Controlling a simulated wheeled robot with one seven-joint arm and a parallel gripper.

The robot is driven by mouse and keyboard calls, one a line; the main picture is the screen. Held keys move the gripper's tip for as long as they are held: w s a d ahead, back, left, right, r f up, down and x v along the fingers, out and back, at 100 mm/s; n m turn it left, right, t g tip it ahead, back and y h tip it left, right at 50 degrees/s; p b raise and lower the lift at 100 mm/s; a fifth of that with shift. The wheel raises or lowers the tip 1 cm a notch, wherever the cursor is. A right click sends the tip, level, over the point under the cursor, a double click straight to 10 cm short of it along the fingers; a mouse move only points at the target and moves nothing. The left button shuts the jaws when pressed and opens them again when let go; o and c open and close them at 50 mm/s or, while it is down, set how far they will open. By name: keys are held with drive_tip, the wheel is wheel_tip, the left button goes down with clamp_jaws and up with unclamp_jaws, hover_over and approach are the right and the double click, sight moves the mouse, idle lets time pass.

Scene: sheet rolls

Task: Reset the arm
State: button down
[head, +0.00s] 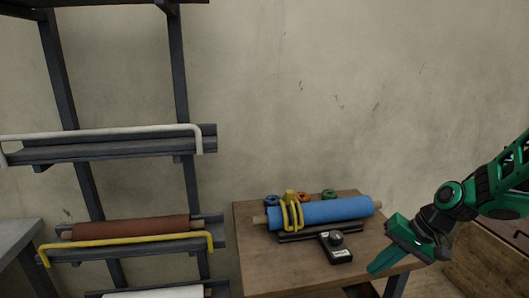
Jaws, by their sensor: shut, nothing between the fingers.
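My gripper (378,268) is at the right of the head view, at the end of my green and black arm. Its green fingers point down and left, over the right front part of the wooden table (262,278). The fingers are shut with nothing held between them. The gripper is to the right of a black device with a round knob (338,250) and appears apart from it. The fingertips hide a bit of the table's right edge.
A dark rack at left has a white-barred shelf (110,152) and a brown roll (130,228) behind a yellow bar (130,242). A wooden crate (485,262) stands at right.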

drive_tip(key=s+d+r+m+g+h, duration=0.1)
drive_tip(key=s+d, duration=0.4)
drive_tip(key=s, duration=0.6)
drive_tip(key=s+d+r+m+g+h, duration=0.1)
drive_tip(key=s+d+r+h, duration=0.3)
drive_tip(key=s, duration=0.8)
wheel_tip(320, 180, up, 2)
drive_tip(key=shift+s+d+r, duration=0.2)
drive_tip(key=shift+d+r, duration=0.05)
drive_tip(key=shift+d, duration=0.95)
drive_tip(key=shift+w, duration=0.1)
drive_tip(key=shift+w+f, duration=0.25)
drive_tip(key=shift+w, duration=0.25)
